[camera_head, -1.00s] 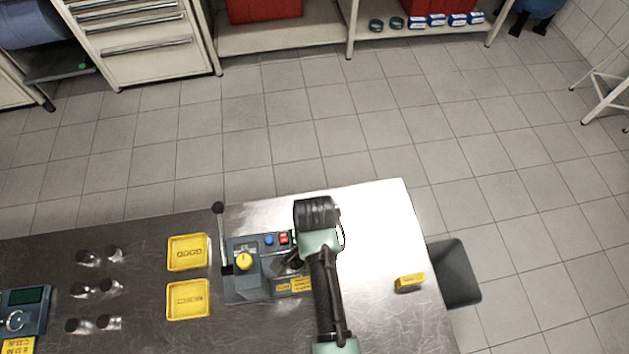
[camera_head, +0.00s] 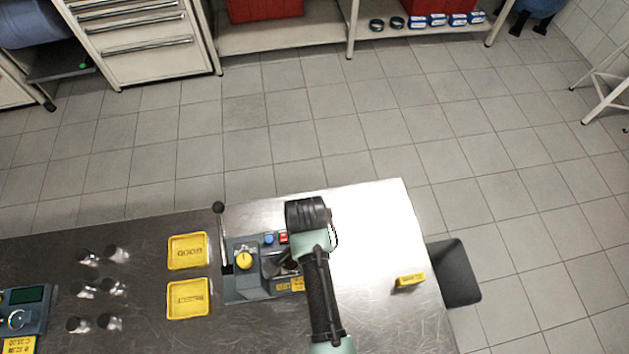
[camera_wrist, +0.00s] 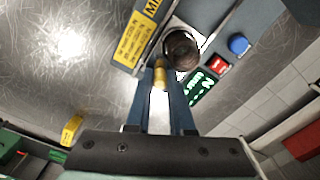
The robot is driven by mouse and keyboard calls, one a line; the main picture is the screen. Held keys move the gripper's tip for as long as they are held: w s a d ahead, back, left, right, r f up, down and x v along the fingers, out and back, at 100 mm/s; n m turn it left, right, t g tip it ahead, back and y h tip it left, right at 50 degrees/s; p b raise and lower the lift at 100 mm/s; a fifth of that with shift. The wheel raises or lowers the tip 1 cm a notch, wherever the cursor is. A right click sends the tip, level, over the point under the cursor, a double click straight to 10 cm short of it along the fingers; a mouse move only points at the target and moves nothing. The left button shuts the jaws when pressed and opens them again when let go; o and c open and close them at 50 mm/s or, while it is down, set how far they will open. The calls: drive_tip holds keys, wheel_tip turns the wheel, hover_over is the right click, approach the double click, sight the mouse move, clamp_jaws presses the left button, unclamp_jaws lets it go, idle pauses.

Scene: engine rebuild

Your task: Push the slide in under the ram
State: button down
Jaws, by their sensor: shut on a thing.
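The grey press (camera_head: 238,290) stands on the bench, partly covered by my arm in the head view. In the wrist view, my gripper (camera_wrist: 162,82) is shut on a small brass handle (camera_wrist: 160,71) at the near side of the press, which I take for the slide's handle. Just beyond the handle is a dark round part (camera_wrist: 181,48) over a bright plate; I cannot tell whether it is the ram or a part on the slide. The slide's body is mostly hidden.
The press has a yellow knob (camera_head: 244,261), a blue button (camera_head: 268,238), a red switch (camera_head: 283,237) and a black-tipped lever (camera_head: 218,208). Two yellow trays (camera_head: 187,251) and several metal cylinders (camera_head: 87,257) stand left. A yellow block (camera_head: 410,280) lies right; the bench between is clear.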

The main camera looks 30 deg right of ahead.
drive_tip(key=a, duration=0.1)
drive_tip(key=w+a, duration=0.1)
drive_tip(key=a, duration=0.1)
drive_tip(key=shift+a, duration=0.2)
drive_tip(key=c, duration=0.8)
unclamp_jaws()
drive_tip(key=shift+r, duration=0.1)
wheel_tip(320, 180, up, 13)
drive_tip(key=shift+f+p, duration=0.1)
drive_tip(key=shift+p, duration=0.35)
drive_tip(key=shift+c, duration=0.2)
